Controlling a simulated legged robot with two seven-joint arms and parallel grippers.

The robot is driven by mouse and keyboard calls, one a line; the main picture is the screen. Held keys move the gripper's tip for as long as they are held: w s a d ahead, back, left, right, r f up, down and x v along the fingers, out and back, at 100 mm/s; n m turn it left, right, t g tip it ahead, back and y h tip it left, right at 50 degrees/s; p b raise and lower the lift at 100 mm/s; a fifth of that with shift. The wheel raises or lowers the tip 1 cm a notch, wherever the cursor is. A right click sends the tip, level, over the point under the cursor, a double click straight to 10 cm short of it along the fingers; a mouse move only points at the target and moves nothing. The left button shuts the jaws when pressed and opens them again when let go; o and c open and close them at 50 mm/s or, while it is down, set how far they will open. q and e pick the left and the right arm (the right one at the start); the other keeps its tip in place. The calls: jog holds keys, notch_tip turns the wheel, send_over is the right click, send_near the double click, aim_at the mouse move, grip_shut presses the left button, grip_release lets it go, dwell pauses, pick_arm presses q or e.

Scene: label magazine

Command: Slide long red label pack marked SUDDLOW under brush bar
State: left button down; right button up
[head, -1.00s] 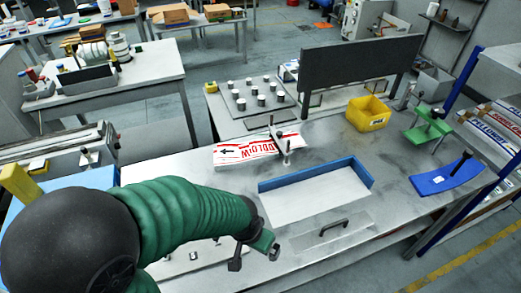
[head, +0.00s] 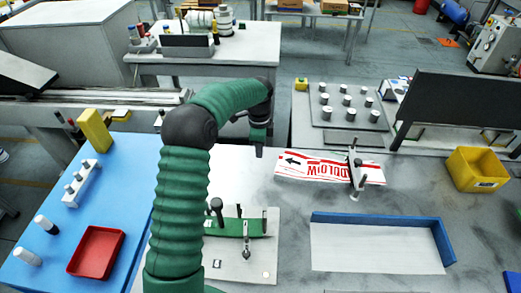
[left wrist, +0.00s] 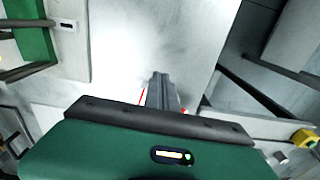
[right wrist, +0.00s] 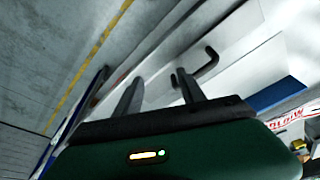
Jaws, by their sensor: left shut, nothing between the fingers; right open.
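The long label pack (head: 312,167), white with red print and a black arrow, lies flat on the grey bench; its lettering appears upside down in the head view. The brush bar (head: 355,168) crosses it near its right end, and a short piece of pack shows to the right of the bar. My left gripper (head: 259,151) is shut and empty, just left of the pack's left end; its height above the bench is unclear. Its closed fingers show in the left wrist view (left wrist: 161,90). My right gripper (right wrist: 158,92) is open and empty; the pack (right wrist: 288,121) shows at that view's right edge.
A blue-edged white tray (head: 449,243) lies in front of the pack. A plate with several pegs (head: 347,112) is behind it, a yellow bin (head: 478,169) to the right. A red tray (head: 96,252) sits on the blue surface at left. A black handle (right wrist: 207,65) shows in the right wrist view.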

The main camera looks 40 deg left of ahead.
aim_at(272, 171)
pick_arm(q)
jog(key=f, duration=0.3)
jog(key=w+f, duration=0.1)
jog(key=f, duration=0.4)
jog(key=shift+w+a+f+p, duration=0.1)
jog(key=shift+w+f+p, duration=0.1)
jog(key=shift+f+p, duration=0.15)
jog(key=d, duration=0.2)
jog(key=w+d+r+p, duration=0.1)
jog(key=shift+w+d, duration=0.1)
jog(key=shift+d, duration=0.1)
jog(key=shift+w+d+f, duration=0.15)
jog(key=shift+w+d, duration=0.1)
jog(key=shift+w, duration=0.05)
pick_arm(e)
jog(key=shift+w+r, duration=0.6)
jog(key=shift+r, duration=0.1)
